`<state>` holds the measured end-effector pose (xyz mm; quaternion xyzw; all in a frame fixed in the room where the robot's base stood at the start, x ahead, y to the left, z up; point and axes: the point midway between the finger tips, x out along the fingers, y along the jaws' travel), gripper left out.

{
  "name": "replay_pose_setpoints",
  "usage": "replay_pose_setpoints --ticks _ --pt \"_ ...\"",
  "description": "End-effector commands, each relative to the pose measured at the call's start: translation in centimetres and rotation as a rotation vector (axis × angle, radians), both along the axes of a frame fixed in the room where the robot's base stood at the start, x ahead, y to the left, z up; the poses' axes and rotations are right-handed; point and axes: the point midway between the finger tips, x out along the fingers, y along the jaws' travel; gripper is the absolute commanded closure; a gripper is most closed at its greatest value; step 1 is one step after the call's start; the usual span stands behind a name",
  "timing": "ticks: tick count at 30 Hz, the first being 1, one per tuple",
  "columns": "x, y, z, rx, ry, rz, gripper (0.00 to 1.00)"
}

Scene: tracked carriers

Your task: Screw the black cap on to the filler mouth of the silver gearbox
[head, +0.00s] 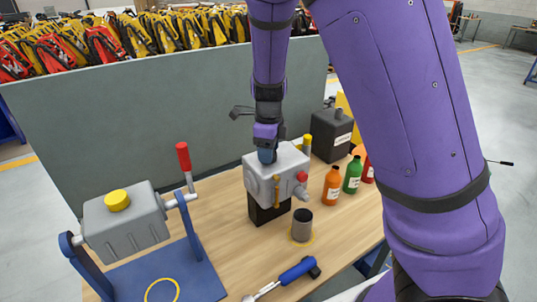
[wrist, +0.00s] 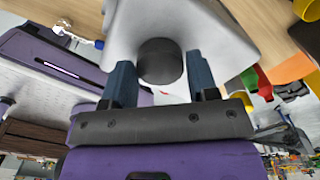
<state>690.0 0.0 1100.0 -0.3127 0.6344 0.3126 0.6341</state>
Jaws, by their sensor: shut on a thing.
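The silver gearbox (head: 262,182) stands on a black block on the wooden bench, with a red knob and a yellow part on its side. My gripper (head: 266,155) points down at its top. In the wrist view, my gripper (wrist: 162,80) has its two blue fingers on either side of the round black cap (wrist: 160,62), shut on it. The cap is against or just over the pale face of the gearbox (wrist: 205,35). Whether it touches cannot be told. The filler mouth is hidden, and the head view does not show the cap.
A grey housing (head: 125,228) with a yellow cap and red-handled crank sits on a blue stand at left. A dark cup (head: 302,224), blue-handled tool (head: 297,271), orange bottle (head: 332,186), green bottle (head: 352,175) and black canister (head: 332,135) surround the gearbox. A grey panel (head: 150,115) stands behind.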

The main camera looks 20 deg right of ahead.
Motion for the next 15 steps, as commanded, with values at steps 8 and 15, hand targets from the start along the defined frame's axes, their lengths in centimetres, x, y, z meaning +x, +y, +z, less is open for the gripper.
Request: replay_pose_setpoints --ticks 8,15 --pt "0.02 0.0 0.01 -0.001 -0.001 -0.007 0.66" --pt "0.02 0.05 -0.03 -0.002 -0.001 -0.254 0.66"
